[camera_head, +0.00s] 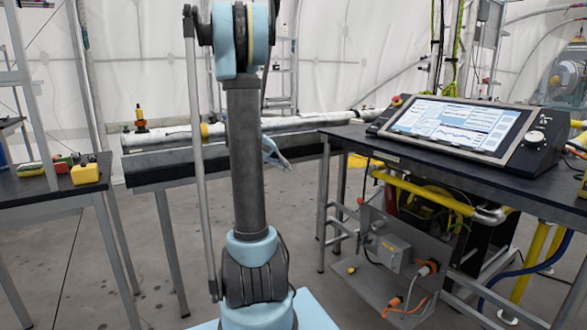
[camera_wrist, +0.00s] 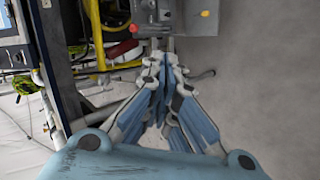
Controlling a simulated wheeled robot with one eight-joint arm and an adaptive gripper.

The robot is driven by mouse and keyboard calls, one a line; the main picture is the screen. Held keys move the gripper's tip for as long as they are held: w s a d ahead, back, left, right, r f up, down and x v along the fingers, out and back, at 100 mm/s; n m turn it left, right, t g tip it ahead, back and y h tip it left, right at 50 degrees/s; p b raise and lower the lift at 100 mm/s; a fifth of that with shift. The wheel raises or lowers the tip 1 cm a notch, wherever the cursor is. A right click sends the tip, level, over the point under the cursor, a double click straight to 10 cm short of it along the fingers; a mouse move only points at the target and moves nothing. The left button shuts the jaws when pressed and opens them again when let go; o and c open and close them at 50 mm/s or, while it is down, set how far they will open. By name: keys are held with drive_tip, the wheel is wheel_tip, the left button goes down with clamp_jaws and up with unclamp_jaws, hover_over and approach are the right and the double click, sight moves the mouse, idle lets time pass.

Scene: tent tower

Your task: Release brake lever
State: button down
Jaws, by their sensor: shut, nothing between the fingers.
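My gripper (camera_wrist: 167,62) is shut and empty in the wrist view, its blue-padded fingers together. In the head view my gripper (camera_head: 276,154) shows as a small light blue shape just right of my arm. A thin grey bent rod (camera_wrist: 204,75) sticks out to the right of the fingertips in the wrist view. It may be the brake lever, but I cannot tell. Whether the fingers touch it is unclear, and its other end is hidden behind them. No brake lever is clearly visible in the head view.
A dark workbench (camera_head: 450,177) with a tilted screen console (camera_head: 460,127) stands at right, with yellow pipes (camera_head: 430,196) and a grey box (camera_head: 390,250) below. A long white pipe (camera_head: 300,122) lies behind my arm. A left table (camera_head: 30,190) holds a yellow block (camera_head: 85,174). Open floor lies between.

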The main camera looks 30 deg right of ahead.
drive_tip(key=s+a+f+n+t+y, duration=0.25)
drive_tip(key=s+a+y, duration=0.25)
drive_tip(key=s+a, duration=1.1)
drive_tip(key=s+a+f+t+y, duration=0.1)
drive_tip(key=s+a+f+y, duration=0.1)
drive_tip(key=s+a+f, duration=0.2)
drive_tip(key=s+a+f+t+y, duration=0.1)
drive_tip(key=s+a+f+y, duration=0.1)
drive_tip(key=s+a+f, duration=0.3)
drive_tip(key=s+a+n, duration=0.1)
drive_tip(key=s+a, duration=0.2)
drive_tip(key=a, duration=0.2)
drive_tip(key=shift+s+a, duration=0.25)
drive_tip(key=shift+s, duration=0.15)
drive_tip(key=shift+f, duration=0.1)
